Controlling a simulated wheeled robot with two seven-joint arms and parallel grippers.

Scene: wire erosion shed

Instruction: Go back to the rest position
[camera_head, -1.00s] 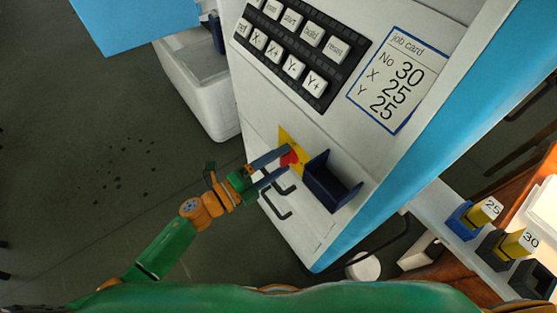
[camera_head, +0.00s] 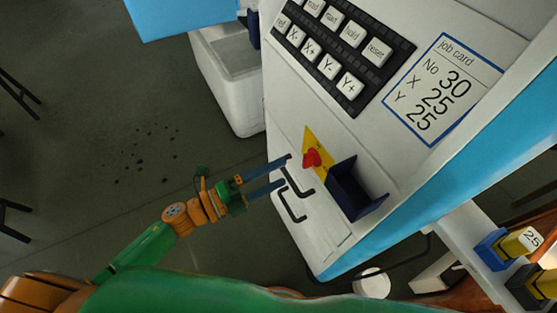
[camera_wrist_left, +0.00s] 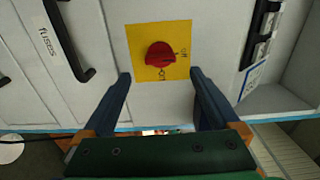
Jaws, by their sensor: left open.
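My left gripper (camera_head: 288,172) is open and empty, its two dark blue fingers spread in front of the white machine cabinet (camera_head: 330,245). A red rotary knob (camera_head: 311,158) on a yellow plate (camera_head: 322,155) sits just beyond the fingertips, apart from them. In the left wrist view, the knob (camera_wrist_left: 160,55) shows above and between the open fingertips (camera_wrist_left: 160,78), with nothing held. My right gripper is not in view.
A dark blue holder (camera_head: 355,190) juts out beside the knob. Black handles (camera_head: 292,205) are below it. A keypad (camera_head: 340,50) and job card (camera_head: 442,88) are higher on the cabinet. A shelf with yellow-topped blocks (camera_head: 520,242) stands right. Open floor lies left.

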